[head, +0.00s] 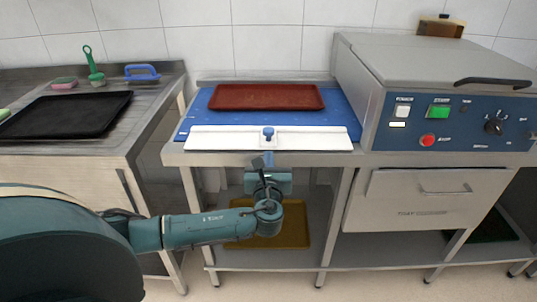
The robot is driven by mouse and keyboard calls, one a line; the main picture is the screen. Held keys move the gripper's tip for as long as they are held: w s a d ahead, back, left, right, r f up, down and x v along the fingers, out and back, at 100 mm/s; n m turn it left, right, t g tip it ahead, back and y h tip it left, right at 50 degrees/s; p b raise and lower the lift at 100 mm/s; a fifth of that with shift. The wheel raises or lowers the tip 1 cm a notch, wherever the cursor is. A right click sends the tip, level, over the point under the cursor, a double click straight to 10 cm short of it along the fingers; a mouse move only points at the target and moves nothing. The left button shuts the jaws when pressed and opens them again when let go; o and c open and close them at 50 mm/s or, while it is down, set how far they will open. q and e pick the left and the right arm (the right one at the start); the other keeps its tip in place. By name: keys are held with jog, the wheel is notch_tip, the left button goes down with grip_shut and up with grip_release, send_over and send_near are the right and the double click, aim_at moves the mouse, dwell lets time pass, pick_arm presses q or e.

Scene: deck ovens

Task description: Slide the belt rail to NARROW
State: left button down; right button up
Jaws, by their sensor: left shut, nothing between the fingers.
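The white belt rail (225,139) lies across the front of the blue belt (345,115). A blue knob (268,133) stands at the middle of the rail. A NARROW mark cannot be read in this view. My left gripper (263,161) is shut and empty. It appears just below the knob in the picture, in front of the table's front edge. Whether it touches the table edge cannot be told. My right gripper is not in view.
A reddish-brown tray (266,97) lies on the belt behind the rail. An oven with a control panel (455,122) stands close on the right. A steel counter at left holds a black tray (62,114), a green brush (93,66) and a blue-handled tool (142,72).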

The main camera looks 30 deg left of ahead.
aim_at(268, 139)
pick_arm(q)
jog(key=shift+x, duration=1.3)
jog(key=b+x, duration=0.1)
jog(key=x, duration=0.6)
jog(key=shift+w, duration=0.1)
